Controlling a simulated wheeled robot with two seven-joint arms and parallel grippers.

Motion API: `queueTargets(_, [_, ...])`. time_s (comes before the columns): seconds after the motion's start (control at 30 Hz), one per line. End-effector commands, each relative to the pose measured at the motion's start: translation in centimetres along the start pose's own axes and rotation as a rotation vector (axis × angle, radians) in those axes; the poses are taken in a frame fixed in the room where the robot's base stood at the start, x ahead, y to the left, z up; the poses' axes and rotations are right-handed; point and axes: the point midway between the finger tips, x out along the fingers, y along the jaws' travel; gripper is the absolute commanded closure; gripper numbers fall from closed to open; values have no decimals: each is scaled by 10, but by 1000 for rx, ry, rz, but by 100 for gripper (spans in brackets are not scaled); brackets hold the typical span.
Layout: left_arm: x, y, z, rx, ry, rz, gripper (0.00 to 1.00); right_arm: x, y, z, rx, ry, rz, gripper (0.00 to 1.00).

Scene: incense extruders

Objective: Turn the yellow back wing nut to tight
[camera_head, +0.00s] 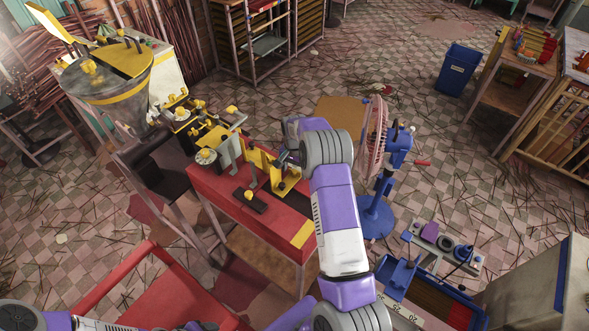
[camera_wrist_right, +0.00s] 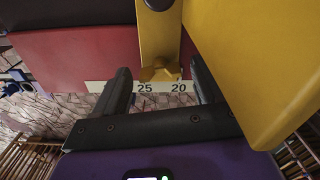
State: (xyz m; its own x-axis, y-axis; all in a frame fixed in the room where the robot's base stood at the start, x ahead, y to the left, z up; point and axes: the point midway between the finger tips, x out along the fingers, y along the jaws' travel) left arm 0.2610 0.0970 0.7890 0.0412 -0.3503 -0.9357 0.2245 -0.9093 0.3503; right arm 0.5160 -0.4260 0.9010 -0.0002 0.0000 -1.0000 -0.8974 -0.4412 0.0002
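A yellow wing nut (camera_wrist_right: 160,71) shows in the right wrist view, at the lower end of a yellow bracket strip (camera_wrist_right: 158,35), just above a white scale marked 25 and 20. My right gripper (camera_wrist_right: 162,82) is open, its dark fingers spread to either side of the nut, with no visible contact. In the head view my right gripper (camera_head: 284,158) is at the yellow bracket (camera_head: 287,182) on the red table (camera_head: 262,222); the nut there is hidden or too small to tell. Whether it is the back one is unclear. My left arm is at the bottom left; its fingers are not clear.
A large yellow plate (camera_wrist_right: 260,65) stands close to the right finger in the wrist view. A dark block (camera_head: 256,207) with a yellow knob lies on the red table. A pedestal fan (camera_head: 375,135) stands right of my right arm. The metal hopper (camera_head: 112,92) is at left.

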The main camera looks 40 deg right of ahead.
Motion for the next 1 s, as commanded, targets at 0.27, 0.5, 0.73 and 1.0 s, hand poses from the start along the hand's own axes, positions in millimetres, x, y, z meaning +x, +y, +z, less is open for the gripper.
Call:
queueTargets(0.27, [0, 0, 0, 0, 0, 0, 40, 0, 0, 0, 0, 0, 0, 70])
queueTargets(0.5, [2, -1, 0, 0, 0, 0, 40, 0, -1, 0, 62, 0, -1, 82])
queueTargets(0.73, [3, -1, 0, 0, 0, 0, 40, -1, 0, 0, 139, 0, -1, 82])
queueTargets(1.0, [3, -1, 0, 0, 0, 0, 40, -1, 0, 0, 137, 0, -1, 36])
